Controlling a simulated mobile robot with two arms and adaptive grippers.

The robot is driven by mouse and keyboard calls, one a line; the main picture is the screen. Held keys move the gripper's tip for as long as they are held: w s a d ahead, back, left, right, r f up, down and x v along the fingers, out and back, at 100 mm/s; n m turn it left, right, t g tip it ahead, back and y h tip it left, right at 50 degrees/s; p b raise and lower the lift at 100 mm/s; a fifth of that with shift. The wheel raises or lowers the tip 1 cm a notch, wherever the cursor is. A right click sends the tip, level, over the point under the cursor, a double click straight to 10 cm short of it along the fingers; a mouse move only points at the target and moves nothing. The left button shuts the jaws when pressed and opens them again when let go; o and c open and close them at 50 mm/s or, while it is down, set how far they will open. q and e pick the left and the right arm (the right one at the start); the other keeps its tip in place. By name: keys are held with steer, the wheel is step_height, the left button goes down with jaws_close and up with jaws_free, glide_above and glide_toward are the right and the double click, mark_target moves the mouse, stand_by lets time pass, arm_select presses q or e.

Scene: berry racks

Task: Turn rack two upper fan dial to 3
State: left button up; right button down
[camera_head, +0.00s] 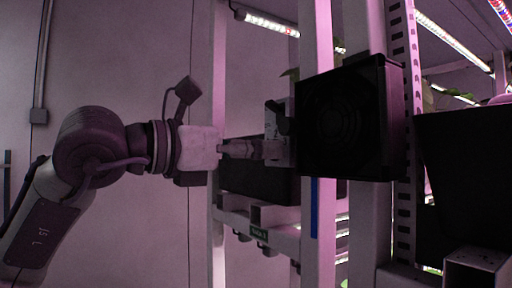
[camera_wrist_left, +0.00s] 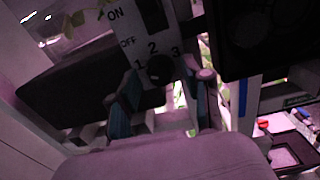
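The fan (camera_head: 345,118) is a black box with a round grille on the rack post. Beside it is a light control plate (camera_head: 273,150); in the left wrist view the plate (camera_wrist_left: 152,45) carries ON, OFF and the numbers 1, 2, 3. The dark round dial (camera_wrist_left: 160,69) sits below the 2; its setting cannot be made out. My left gripper (camera_head: 268,150) reaches in from the left to the plate. In the left wrist view its fingers (camera_wrist_left: 165,90) are spread, one on each side of the dial, with a gap between. Contact cannot be told. My right gripper is not in view.
Light rack posts (camera_head: 318,220) stand around the fan. A black planter (camera_head: 258,180) is behind the gripper, and another dark box (camera_head: 470,170) is at right. Clear wall lies at left.

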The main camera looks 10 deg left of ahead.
arm_select(q)
jaws_close()
steer(key=shift+m, duration=0.3)
steer(key=shift+f+m+h+b, duration=0.15)
steer(key=shift+m+b, duration=0.15)
steer(key=shift+m, duration=5.65)
steer(key=shift+f+m+h+b, duration=0.15)
steer(key=shift+m+b, duration=0.15)
steer(key=shift+m, duration=5.65)
steer(key=shift+r, duration=0.1)
